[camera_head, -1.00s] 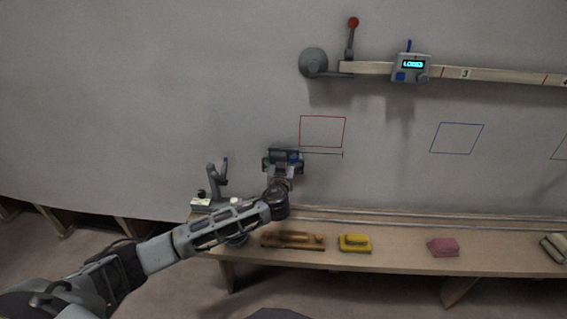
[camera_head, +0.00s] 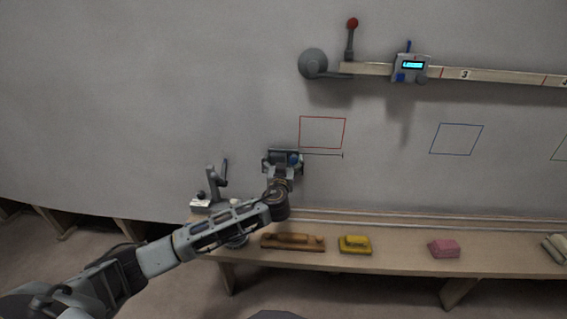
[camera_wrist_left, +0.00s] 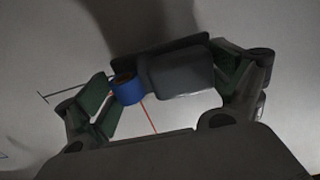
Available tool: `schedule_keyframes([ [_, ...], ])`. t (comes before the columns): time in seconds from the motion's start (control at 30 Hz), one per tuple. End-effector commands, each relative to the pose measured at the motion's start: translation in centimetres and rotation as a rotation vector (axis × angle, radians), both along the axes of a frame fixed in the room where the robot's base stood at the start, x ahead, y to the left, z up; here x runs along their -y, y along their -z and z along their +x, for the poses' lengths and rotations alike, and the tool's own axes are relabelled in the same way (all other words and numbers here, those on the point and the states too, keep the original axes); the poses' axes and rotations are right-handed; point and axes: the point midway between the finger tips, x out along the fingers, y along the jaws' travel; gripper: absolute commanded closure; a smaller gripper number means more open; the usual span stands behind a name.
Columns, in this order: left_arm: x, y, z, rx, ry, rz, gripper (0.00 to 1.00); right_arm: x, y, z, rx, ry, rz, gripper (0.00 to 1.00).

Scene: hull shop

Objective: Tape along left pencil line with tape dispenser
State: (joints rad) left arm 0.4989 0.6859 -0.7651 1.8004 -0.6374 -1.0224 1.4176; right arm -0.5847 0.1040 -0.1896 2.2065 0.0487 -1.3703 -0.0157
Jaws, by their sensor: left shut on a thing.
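The tape dispenser has a dark grey body (camera_wrist_left: 182,75) and a blue roll (camera_wrist_left: 127,90). My left gripper (camera_head: 283,162) is shut on it, with green-padded fingers on both sides in the left wrist view. In the head view the dispenser (camera_head: 294,158) is at the grey wall, just below the lower left of a red outlined square. A thin dark pencil line (camera_head: 325,154) runs right from the dispenser to a short end tick; it also shows in the left wrist view (camera_wrist_left: 65,88). Whether the dispenser touches the wall is unclear. My right gripper is out of view.
A red square (camera_head: 322,117) and a blue square (camera_head: 458,124) are outlined on the wall. Above runs a rail (camera_head: 490,75) with a display box (camera_head: 411,74). The bench below (camera_head: 390,261) carries a brown tool (camera_head: 292,242), a yellow block (camera_head: 355,244) and a pink block (camera_head: 444,248).

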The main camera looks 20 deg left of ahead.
Motion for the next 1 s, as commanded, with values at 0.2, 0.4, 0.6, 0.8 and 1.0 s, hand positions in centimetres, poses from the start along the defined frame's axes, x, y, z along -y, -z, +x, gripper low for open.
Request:
schedule_keyframes([
  [0.2, 0.0, -0.05, 0.01, 0.001, 0.0, 0.0, 0.28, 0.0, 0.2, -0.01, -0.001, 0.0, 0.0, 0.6],
  [0.4, -0.03, -0.06, 0.03, 0.001, -0.001, 0.0, 0.28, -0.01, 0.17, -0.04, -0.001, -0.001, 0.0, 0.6],
  [0.6, -0.08, -0.03, 0.23, 0.001, -0.001, 0.0, 0.28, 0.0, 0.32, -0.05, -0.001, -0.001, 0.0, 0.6],
  [0.8, -0.14, -0.03, 0.46, 0.001, -0.001, 0.0, 0.28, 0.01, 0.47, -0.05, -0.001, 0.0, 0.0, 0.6],
  [1.0, -0.21, -0.04, 0.69, 0.002, -0.001, 0.001, 0.28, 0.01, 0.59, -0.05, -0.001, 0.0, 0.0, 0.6],
])
